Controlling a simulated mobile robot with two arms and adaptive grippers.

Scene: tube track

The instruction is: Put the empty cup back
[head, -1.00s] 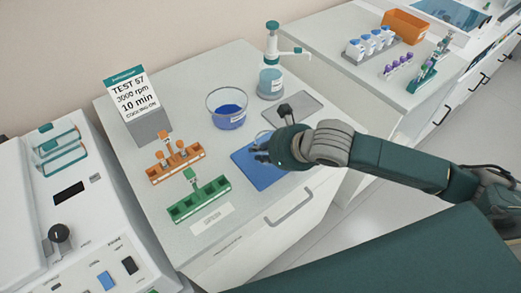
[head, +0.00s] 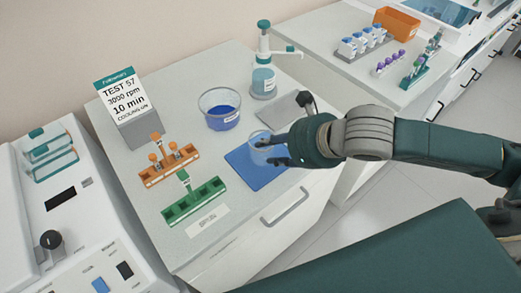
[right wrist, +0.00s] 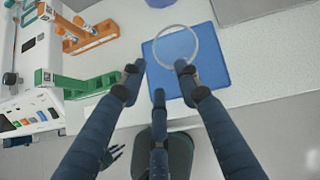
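The clear empty cup (head: 258,146) stands upright on the blue mat (head: 262,178) at the front right of the white bench. In the right wrist view the cup (right wrist: 176,28) shows as a pale ring over the mat (right wrist: 196,92). My right gripper (head: 280,151) is at the cup's right side with its fingers spread. In the right wrist view the right gripper (right wrist: 158,76) is open, and one fingertip overlaps the near rim; I cannot tell whether it touches. A small dark fingered shape low in that view may be my left gripper (right wrist: 112,154); its opening is unclear.
Orange (head: 170,168) and green (head: 194,204) racks are at left, before a sign (head: 123,104). A centrifuge-like machine (head: 60,225) is far left.

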